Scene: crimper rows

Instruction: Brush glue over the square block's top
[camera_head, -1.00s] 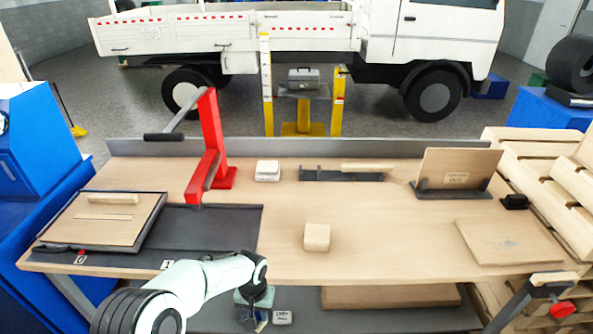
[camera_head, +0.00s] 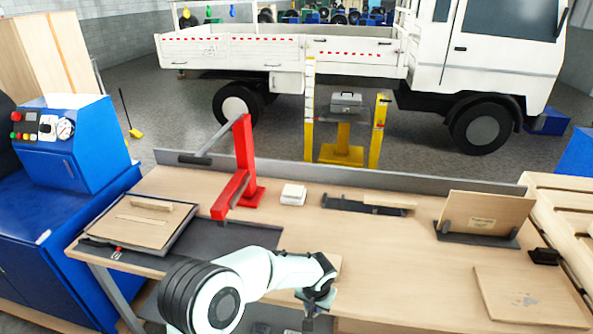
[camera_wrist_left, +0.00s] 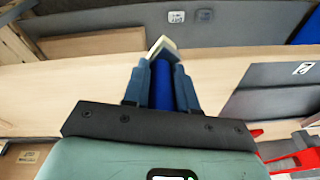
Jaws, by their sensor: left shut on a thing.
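My left gripper (camera_head: 314,308) is above the front part of the workbench (camera_head: 400,282). In the left wrist view its two fingers (camera_wrist_left: 162,88) are shut on the blue handle of a brush (camera_wrist_left: 164,86). The brush's pale, flat head (camera_wrist_left: 163,46) sticks out past the fingertips. The square wooden block (camera_head: 336,262) is on the bench behind my left wrist. Only a small part of it shows, so its top is mostly hidden. I cannot tell whether the brush touches anything. My right gripper is in no view.
A red press (camera_head: 246,165) stands left of the middle. A tray with a wooden board (camera_head: 140,224) lies at left. A white stack (camera_head: 293,194), a dark rack (camera_head: 362,205), an upright board (camera_head: 487,217) and a flat board (camera_head: 530,297) occupy the back and right. The bench's middle right is clear.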

